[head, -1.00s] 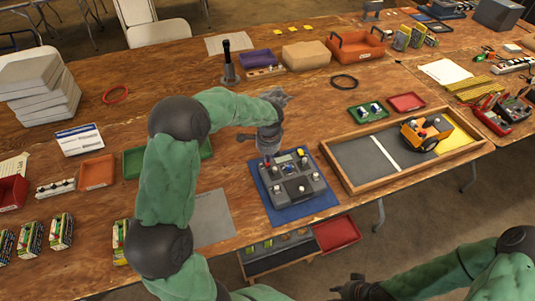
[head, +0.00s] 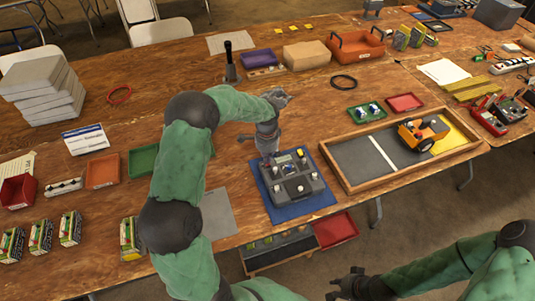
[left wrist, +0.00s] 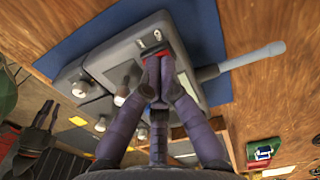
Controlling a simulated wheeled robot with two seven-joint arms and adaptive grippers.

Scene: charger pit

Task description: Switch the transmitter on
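The grey transmitter (head: 291,187) lies on a blue mat (head: 318,200) near the table's front edge, with sticks, knobs and a small screen on its face. In the left wrist view the transmitter (left wrist: 118,58) shows up close, with its pale antenna (left wrist: 255,55) pointing right. My left gripper (head: 267,152) is over the transmitter's far left part. In the left wrist view its fingertips (left wrist: 157,72) are together at the transmitter's face, beside a small light switch (left wrist: 156,37); contact is unclear. My right gripper (head: 338,286) hangs in front of the table, empty, its fingers apparently apart.
A wooden-framed pit (head: 345,188) with an orange vehicle (head: 423,134) is to the right. A black upright post (head: 230,62) stands behind my left arm. Small trays, a grey sheet (head: 218,215) and battery packs (head: 70,228) lie around. A shelf (head: 280,250) is below the table edge.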

